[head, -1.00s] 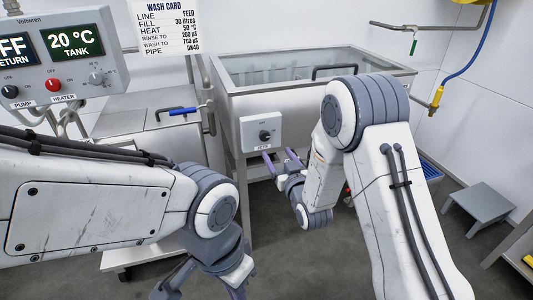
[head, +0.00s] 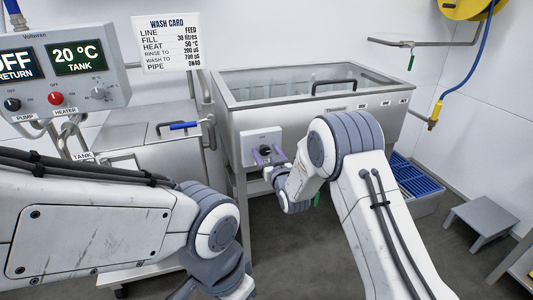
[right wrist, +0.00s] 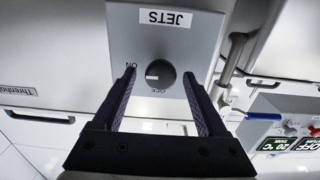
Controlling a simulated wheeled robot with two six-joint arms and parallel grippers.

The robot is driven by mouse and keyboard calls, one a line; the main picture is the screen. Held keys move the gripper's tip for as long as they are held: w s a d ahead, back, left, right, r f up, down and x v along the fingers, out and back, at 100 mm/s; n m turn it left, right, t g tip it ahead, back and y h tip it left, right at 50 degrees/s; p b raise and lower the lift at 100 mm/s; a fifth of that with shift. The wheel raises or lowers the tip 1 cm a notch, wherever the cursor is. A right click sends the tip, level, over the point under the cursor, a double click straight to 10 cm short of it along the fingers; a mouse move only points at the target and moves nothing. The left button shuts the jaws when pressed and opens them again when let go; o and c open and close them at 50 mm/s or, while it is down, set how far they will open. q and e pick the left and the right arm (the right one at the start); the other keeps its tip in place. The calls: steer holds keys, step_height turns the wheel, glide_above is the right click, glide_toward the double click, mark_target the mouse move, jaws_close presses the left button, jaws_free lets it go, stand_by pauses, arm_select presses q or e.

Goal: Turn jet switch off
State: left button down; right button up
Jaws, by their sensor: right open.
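The jet switch is a round dark knob on a pale box (head: 262,134) on the front left of the steel tank (head: 240,115). In the right wrist view, which is upside down, the knob (right wrist: 165,68) sits under a JETS label (right wrist: 165,18). Its white mark points to the left, towards the ON side; OFF is printed beside it. My right gripper (right wrist: 161,85) is open, with one finger on each side of the knob; I cannot tell whether they touch it. It also shows in the head view (head: 266,155). My left gripper (head: 212,288) is low and mostly cut off.
A panel (head: 65,65) with pump and heater knobs stands at the left. A blue-handled valve (head: 185,126) lies left of the switch box. A grey step stool (head: 482,218) and a blue grate (head: 415,178) are at the right. The floor between is clear.

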jaws_close()
steer(key=n+b, duration=0.2)
steer(key=n, duration=0.1)
steer(key=shift+f, duration=0.15)
steer(key=n+b, duration=0.2)
steer(key=n, duration=0.3)
steer(key=shift+a+b, duration=0.1)
steer(key=shift+b, duration=0.25)
steer(key=n+b, duration=0.2)
steer(key=n, duration=0.3)
steer(key=shift+s+f+n+b, duration=0.1)
steer(key=shift+f+n+b, duration=0.05)
steer(key=shift+n+b, duration=1.1)
steer(key=shift+n, duration=1.25)
